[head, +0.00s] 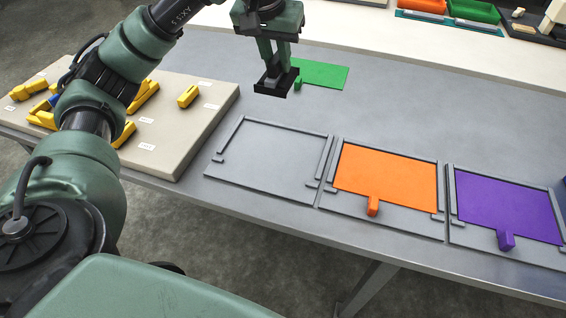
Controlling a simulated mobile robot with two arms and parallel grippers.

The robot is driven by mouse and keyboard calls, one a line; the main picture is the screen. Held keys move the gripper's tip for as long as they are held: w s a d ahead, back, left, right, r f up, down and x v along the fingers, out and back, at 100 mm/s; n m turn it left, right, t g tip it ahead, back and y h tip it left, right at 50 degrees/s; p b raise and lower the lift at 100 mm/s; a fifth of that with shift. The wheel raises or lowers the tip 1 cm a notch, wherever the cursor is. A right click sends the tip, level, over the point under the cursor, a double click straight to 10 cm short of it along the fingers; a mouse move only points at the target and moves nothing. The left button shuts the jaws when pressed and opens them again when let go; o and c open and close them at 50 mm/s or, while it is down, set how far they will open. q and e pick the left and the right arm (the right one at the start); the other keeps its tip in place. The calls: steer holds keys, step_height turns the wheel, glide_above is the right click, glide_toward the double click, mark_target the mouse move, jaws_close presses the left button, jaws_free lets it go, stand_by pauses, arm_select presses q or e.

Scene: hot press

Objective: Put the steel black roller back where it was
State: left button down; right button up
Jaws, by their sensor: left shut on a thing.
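My left gripper (275,76) reaches down over the table's back left. It is shut on a small, dark black piece (264,92) at its fingertips. The piece is small and partly covered by the fingers. I cannot tell for sure whether it is the steel black roller, or whether it touches the table. A green plate (325,75) with a small green handle lies flat just right of the gripper. My right gripper is not in view.
An empty grey frame (228,178) lies at the front. Similar frames beside it hold an orange plate (388,178) and a purple plate (507,205). A beige board (190,125) at the left carries several yellow pieces (188,96). The table's middle is clear; trays stand at the back right.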

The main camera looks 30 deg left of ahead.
arm_select(q)
steer(key=shift+a+f, duration=0.1)
steer(key=shift+a, duration=0.3)
steer(key=shift+s+a+f, duration=0.1)
steer(key=shift+f, duration=4.75)
steer(key=shift+a+f, duration=0.1)
steer(key=shift+f, duration=4.7)
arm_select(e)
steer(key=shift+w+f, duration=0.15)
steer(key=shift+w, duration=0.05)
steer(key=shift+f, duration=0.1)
